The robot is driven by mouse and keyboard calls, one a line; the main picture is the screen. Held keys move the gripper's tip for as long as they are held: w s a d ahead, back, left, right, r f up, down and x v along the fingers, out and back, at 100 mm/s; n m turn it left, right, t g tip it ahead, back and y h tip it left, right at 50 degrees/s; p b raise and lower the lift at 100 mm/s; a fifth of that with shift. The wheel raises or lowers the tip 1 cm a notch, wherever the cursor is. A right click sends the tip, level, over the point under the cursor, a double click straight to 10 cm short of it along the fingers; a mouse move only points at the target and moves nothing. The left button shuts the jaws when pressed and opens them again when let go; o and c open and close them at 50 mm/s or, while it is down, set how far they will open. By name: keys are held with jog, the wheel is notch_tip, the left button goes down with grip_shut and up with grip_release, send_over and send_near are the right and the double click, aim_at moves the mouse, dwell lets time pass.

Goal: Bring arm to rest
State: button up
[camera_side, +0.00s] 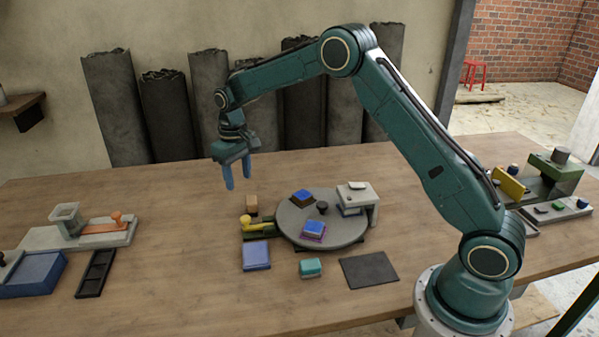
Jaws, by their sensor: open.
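My gripper (237,176) hangs above the wooden table (180,240), to the left of and higher than the round grey turntable (290,222). Its two blue fingers point down with a gap between them, and nothing is held. My arm reaches from its base at the lower right, up over the table and down to the left. Blue-topped blocks (314,228) sit on the turntable.
Fixtures stand at left (82,231) and right (553,177). Dark rolls (115,105) line the wall.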

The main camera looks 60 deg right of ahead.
jog(key=shift+r, duration=0.35)
jog(key=s+a+r+t, duration=0.2)
jog(key=s+r+t, duration=0.1)
jog(key=s+r, duration=1.4)
jog(key=s+a+t, duration=0.1)
jog(key=s+t, duration=0.1)
jog(key=s, duration=1.9)
jog(key=shift+s+t, duration=0.25)
jog(key=shift+t, duration=0.05)
